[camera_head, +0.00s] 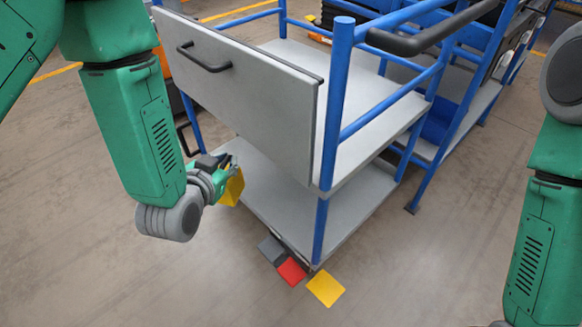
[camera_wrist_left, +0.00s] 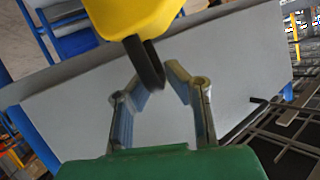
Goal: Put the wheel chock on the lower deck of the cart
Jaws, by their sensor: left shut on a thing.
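The cart has blue posts (camera_head: 336,110), a grey upper deck (camera_head: 365,135) and a grey lower deck (camera_head: 350,208) below it. My left gripper (camera_head: 222,170) is shut on a yellow wheel chock (camera_head: 233,188), at the left edge of the lower deck in the head view. I cannot tell whether the chock touches the deck. In the left wrist view, the fingers (camera_wrist_left: 165,72) close on a black part under the yellow chock body (camera_wrist_left: 132,14); the chock's top is cut off. My right arm is at the right edge; its gripper is out of view.
A grey upright panel (camera_head: 240,85) with a black handle stands above the left gripper. Blue posts and rails bound the decks. A red piece (camera_head: 291,271) and a yellow square (camera_head: 326,289) are by the cart's front corner. Open floor lies in front.

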